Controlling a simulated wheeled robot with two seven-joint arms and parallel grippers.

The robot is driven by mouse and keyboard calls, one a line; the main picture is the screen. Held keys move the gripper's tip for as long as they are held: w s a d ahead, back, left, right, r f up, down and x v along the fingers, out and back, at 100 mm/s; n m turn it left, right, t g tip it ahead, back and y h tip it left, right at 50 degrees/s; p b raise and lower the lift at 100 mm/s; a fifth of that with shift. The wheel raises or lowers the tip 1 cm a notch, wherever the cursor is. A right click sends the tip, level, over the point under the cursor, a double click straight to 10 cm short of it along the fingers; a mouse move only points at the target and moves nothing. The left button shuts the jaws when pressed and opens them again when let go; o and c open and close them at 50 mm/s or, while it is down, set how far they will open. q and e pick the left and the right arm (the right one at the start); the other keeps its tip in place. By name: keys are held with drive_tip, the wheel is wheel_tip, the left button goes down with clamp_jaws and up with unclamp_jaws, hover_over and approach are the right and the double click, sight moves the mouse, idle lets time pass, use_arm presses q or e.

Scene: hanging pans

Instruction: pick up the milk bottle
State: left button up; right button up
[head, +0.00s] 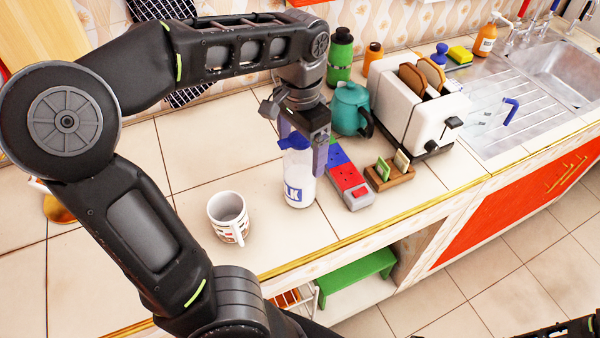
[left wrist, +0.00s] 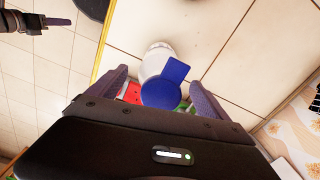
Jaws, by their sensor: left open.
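The milk bottle (head: 299,182) stands upright on the tiled counter, white with a blue cap and blue lettering. In the left wrist view its blue cap (left wrist: 160,92) shows from above, between the two fingers. My left gripper (head: 303,150) points down over the bottle's top, with its fingers on either side of the cap. The left gripper (left wrist: 158,88) is open, with gaps visible between its fingers and the bottle. A dark part of my right arm (head: 565,328) shows at the bottom right; its jaws cannot be made out.
A patterned mug (head: 226,216) stands left of the bottle. A red and grey box (head: 349,180) is close on its right, with a small wooden holder (head: 390,178) beyond. A teal kettle (head: 350,108) and white toaster (head: 408,108) stand behind. The counter's front edge is near.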

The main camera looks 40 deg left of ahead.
sight(301, 136)
use_arm(q)
wheel_tip(301, 136, down, 5)
drive_tip(key=shift+r, duration=0.2)
drive_tip(key=shift+c, duration=0.6)
clamp_jaws()
idle(0.7)
drive_tip(key=shift+r, duration=0.2)
wheel_tip(301, 136, up, 10)
drive_tip(key=shift+f+p, duration=0.1)
drive_tip(key=shift+p, duration=0.2)
idle(0.6)
